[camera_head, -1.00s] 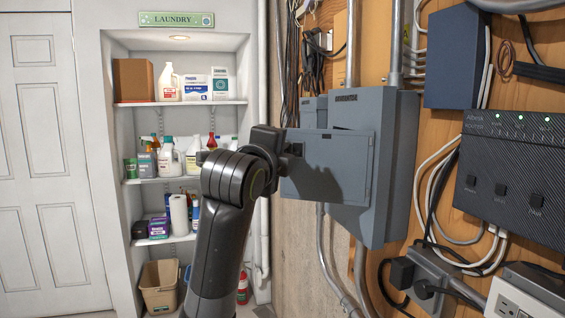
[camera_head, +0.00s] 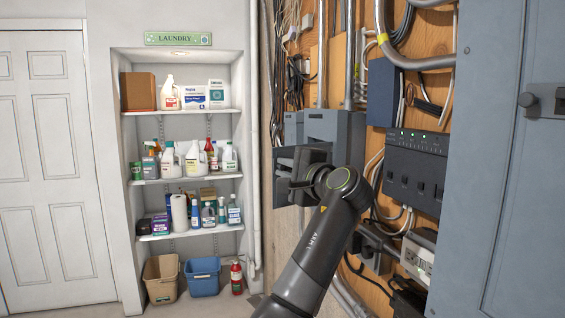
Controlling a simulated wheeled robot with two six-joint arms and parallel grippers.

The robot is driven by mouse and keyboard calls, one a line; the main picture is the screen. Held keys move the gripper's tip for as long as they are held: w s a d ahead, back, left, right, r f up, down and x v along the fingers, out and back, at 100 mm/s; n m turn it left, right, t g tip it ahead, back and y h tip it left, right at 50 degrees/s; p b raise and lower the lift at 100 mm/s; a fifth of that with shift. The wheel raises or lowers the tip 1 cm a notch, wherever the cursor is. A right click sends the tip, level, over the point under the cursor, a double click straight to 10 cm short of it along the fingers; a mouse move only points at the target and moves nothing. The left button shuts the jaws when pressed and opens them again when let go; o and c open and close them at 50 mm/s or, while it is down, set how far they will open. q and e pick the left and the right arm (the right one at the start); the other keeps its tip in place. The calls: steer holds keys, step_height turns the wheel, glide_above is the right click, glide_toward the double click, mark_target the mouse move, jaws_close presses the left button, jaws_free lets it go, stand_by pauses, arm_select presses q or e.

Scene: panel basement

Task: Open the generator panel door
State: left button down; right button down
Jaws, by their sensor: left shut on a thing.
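The generator panel (camera_head: 336,127) is a grey box on the wooden wall board, right of the laundry alcove. Its grey door (camera_head: 284,160) stands out from the box front, swung out toward the left. My left gripper (camera_head: 297,186) is at the door and shut on it. My arm and wrist cover the lower part of the box and part of the door, so the exact contact and the opening angle are hard to see. My right gripper is not in view.
A large grey cabinet (camera_head: 510,190) with a dark knob stands close at the right. A black device with lights (camera_head: 415,165), a blue box (camera_head: 382,92), cables and an outlet (camera_head: 418,258) crowd the wall. Laundry shelves (camera_head: 190,180) are at the left. A fire extinguisher (camera_head: 237,277) stands below.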

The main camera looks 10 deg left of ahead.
arm_select(q)
steer(key=shift+s+d+r+n+g+y+p, duration=0.15)
steer(key=shift+s+d+n+g+y+p, duration=0.3)
steer(key=shift+d+n+g+y, duration=0.3)
steer(key=shift+s, duration=0.1)
steer(key=c, duration=1.5)
jaws_free()
steer(key=shift+o, duration=0.5)
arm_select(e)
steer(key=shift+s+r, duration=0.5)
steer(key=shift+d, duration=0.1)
